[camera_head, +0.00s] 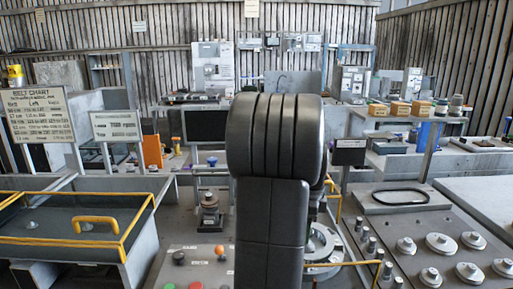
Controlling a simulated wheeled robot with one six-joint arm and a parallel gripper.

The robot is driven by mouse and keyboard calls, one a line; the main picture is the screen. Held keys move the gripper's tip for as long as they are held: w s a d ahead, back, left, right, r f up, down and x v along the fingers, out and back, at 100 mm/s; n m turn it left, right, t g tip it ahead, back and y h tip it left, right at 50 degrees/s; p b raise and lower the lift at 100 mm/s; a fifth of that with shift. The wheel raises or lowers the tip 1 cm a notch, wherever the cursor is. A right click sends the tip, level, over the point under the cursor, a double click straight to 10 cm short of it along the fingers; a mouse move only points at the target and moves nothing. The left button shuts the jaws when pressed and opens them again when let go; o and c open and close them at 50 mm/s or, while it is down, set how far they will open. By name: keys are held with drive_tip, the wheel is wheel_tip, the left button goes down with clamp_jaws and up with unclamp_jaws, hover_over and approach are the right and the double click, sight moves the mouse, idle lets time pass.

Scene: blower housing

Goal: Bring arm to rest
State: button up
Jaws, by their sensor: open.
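My arm fills the middle of the head view as a large black upright link with a rounded, ribbed top. My gripper is not in view; the link may hide it. Just right of the arm, a round grey metal housing with a ring-shaped flange (328,246) shows partly behind it. The arm hides its left part.
Left stands a yellow-railed bin (60,252) below a belt chart sign (37,114). A button panel (195,266) lies front left. Shelves with small boxes (400,108) stand behind.

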drive_tip(key=shift+m+b, duration=0.3)
drive_tip(key=shift+m, duration=0.6)
